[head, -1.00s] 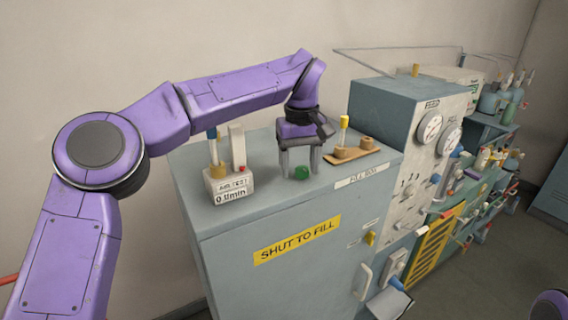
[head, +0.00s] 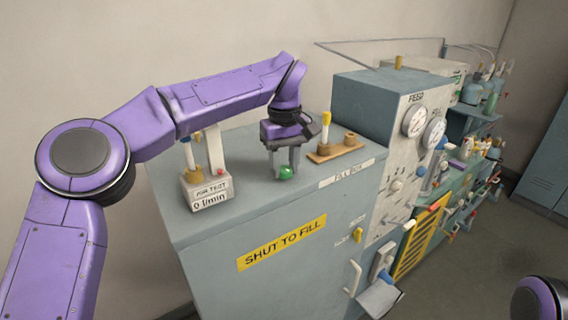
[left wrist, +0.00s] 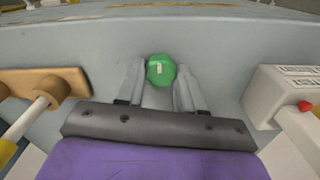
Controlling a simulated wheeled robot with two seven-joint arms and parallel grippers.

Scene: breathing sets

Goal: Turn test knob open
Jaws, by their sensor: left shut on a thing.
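A green knob (head: 286,173) sits on top of the grey cabinet (head: 250,205), to the right of a white air test box (head: 208,193) reading 0 l/min. My left gripper (head: 281,172) points down with its fingers shut on the green knob. In the left wrist view the knob (left wrist: 160,70) shows between the two fingertips, with a small pale mark on its top. The yellow "SHUT TO FILL" label (head: 282,242) is on the cabinet front. My right gripper is not in view.
A wooden block with a yellow-topped post (head: 335,150) stands just right of the gripper. A taller gauge panel (head: 405,165) rises further right. The air test box bears upright tubes and a red button. The cabinet top's front strip is clear.

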